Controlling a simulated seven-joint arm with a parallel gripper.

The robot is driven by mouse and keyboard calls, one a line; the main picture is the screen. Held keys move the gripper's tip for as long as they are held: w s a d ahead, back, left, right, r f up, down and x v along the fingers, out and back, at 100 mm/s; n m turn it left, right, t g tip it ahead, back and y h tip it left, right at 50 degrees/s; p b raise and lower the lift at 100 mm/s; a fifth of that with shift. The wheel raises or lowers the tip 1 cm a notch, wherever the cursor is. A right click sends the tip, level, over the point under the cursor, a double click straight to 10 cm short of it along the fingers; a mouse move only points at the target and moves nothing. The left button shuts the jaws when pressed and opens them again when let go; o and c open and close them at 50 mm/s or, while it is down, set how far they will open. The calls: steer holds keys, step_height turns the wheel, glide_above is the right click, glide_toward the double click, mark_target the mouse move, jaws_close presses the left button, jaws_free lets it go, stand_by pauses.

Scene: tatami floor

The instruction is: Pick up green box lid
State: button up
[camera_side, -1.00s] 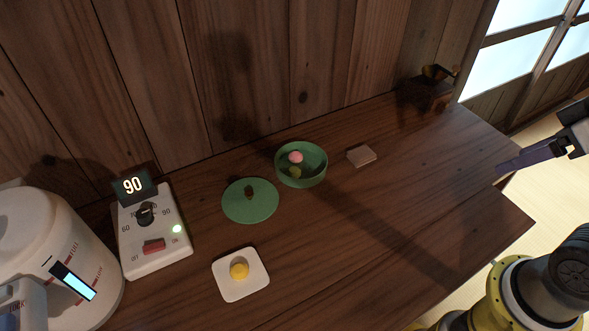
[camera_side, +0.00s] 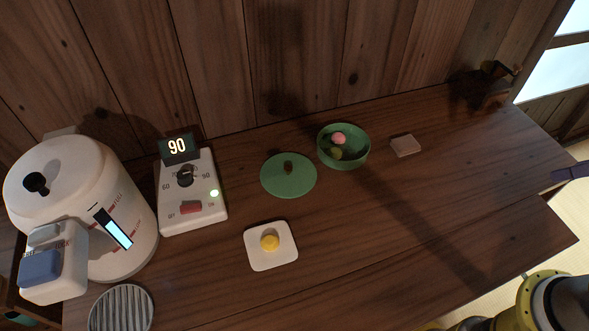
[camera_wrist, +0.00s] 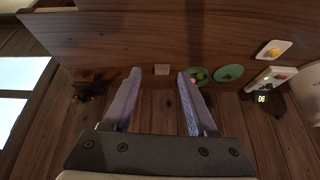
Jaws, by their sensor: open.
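The green box lid (camera_side: 288,176) is a flat round disc with a small dark knob, lying on the wooden table left of the round green box (camera_side: 343,147). The open box holds a pink ball and an olive-green ball. In the wrist view the lid (camera_wrist: 229,73) lies right of the box (camera_wrist: 203,80), beyond my right finger, which partly covers the box. My gripper (camera_wrist: 153,82) is open with nothing between its two purple fingers.
A white control box (camera_side: 192,215) reading 90 and a white kettle (camera_side: 75,190) stand left. A small pale block (camera_side: 405,145) lies right of the box. A wooden wall runs behind.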

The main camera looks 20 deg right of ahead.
steer(key=w+a+r+m+y, duration=0.2)
steer(key=w+a+r+m, duration=0.25)
steer(key=w+m, duration=0.35)
steer(key=w+a+r+m+y, duration=0.1)
steer(key=w+a+r+m, duration=0.2)
steer(key=w+r+m, duration=0.45)
steer(key=m+g+y, duration=0.1)
steer(key=m+g, duration=0.1)
steer(key=g, duration=0.4)
glide_above(289, 167)
steer(key=d, duration=0.3)
steer(key=f, duration=3.1)
steer(key=shift+s+a, duration=0.2)
steer(key=shift+a, duration=0.05)
steer(key=shift+w+x, duration=0.15)
steer(key=shift+x, duration=1.35)
steer(key=shift+w+x, duration=0.1)
steer(key=shift+x, duration=1.45)
jaws_close()
